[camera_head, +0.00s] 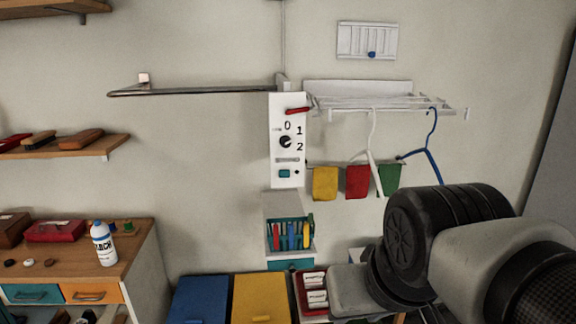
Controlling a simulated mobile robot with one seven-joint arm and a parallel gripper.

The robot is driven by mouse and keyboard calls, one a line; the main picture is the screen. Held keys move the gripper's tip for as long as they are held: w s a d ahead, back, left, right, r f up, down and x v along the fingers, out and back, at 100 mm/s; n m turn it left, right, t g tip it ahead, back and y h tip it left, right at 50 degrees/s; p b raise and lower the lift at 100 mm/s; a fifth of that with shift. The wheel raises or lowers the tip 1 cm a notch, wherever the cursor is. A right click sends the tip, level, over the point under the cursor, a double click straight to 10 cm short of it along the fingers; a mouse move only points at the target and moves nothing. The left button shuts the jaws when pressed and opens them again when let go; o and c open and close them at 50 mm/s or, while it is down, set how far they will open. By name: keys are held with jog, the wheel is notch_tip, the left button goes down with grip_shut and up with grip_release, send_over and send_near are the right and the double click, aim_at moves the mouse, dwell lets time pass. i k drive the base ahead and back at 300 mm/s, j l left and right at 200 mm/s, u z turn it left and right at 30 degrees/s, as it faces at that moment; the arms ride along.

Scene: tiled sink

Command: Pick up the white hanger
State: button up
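The white hanger (372,140) hangs by its hook from the white wall rack (390,101), right of centre in the camera_head view. Its lower part passes between the red and green cloths and is partly hidden there. A blue hanger (432,150) hangs from the same rack to its right. My dark and grey arm fills the lower right, in front of and below the hangers. The fingertips of my gripper do not show, so I cannot see what it holds.
Yellow (325,184), red (357,182) and green (389,179) cloths hang below the rack. A white control panel (287,140) is on the wall to their left. Blue (199,300) and yellow (261,300) bins stand below. A bottle (103,243) stands on the left cabinet.

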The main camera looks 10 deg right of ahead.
aim_at(366, 152)
jog(key=i+j+z, duration=0.35)
jog(key=i+j, duration=0.6)
jog(key=z, duration=1.4)
